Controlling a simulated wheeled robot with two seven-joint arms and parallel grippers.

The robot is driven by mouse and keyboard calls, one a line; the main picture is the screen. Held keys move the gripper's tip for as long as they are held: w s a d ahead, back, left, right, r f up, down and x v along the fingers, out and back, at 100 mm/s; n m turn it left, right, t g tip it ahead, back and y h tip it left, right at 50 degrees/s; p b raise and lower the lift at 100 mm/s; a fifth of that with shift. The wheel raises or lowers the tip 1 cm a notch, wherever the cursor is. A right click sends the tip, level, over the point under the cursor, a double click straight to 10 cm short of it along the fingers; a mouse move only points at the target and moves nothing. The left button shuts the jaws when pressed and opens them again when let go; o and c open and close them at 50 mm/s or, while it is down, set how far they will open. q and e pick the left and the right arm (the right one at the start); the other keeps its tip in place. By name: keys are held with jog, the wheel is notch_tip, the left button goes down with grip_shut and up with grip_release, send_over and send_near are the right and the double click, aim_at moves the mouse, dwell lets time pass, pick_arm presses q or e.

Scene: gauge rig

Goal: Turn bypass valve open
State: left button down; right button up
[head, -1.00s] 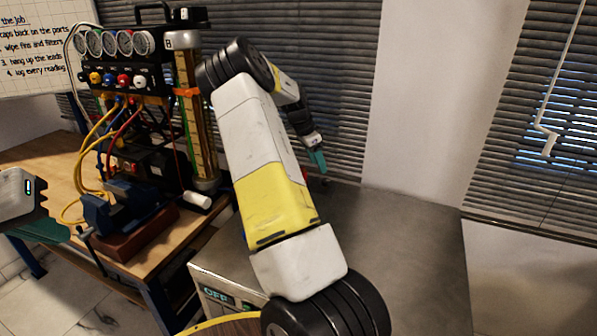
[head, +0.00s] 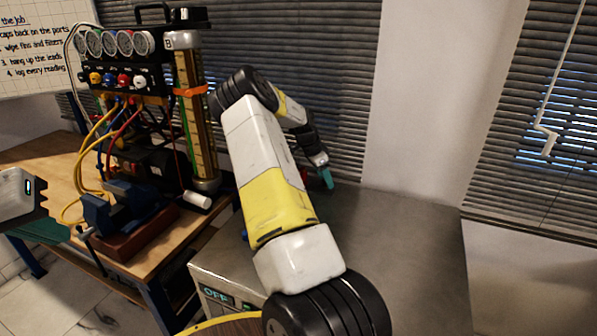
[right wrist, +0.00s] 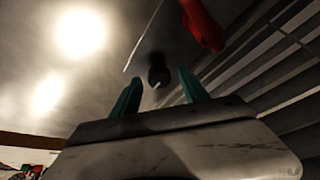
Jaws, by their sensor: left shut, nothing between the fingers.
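A red part (right wrist: 203,25), perhaps the bypass valve's handle, shows at the top of the right wrist view. A dark round knob or stem end (right wrist: 158,74) lies ahead between my right fingertips; whether they touch it I cannot tell. My right gripper (head: 327,178) is above the grey tabletop near the blinds in the head view. In the right wrist view its two teal fingers (right wrist: 159,80) stand apart. My left gripper (head: 42,231) is at the left edge of the head view, shut and empty. My right arm hides the area behind it.
The gauge rig (head: 118,45), with coloured knobs and hoses, stands on the wooden bench (head: 60,170). A blue vise (head: 120,208) sits in front of it. A grey tabletop (head: 410,235) is mostly clear on the right. Blinds (head: 330,60) hang close behind.

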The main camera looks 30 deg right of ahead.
grip_shut()
jog(key=shift+n, duration=0.3)
jog(key=n, duration=0.1)
jog(key=n+t, duration=0.1)
jog(key=n, duration=0.1)
jog(key=shift+s+d+n+t, duration=0.1)
jog(key=shift+s+n+t, duration=0.1)
jog(key=shift+n+t, duration=0.1)
jog(key=n, duration=0.2)
jog(key=n+t+y, duration=0.1)
jog(key=n, duration=0.1)
jog(key=shift+s+d+n+t, duration=0.1)
jog(key=shift+n+t, duration=0.2)
jog(key=n+t+y, duration=0.1)
jog(key=n, duration=0.3)
jog(key=shift+d+r, duration=0.1)
jog(key=shift+n+t+y, duration=0.4)
jog(key=shift+n+y, duration=0.6)
jog(key=shift+n, duration=1.5)
jog(key=shift+o, duration=0.2)
grip_release()
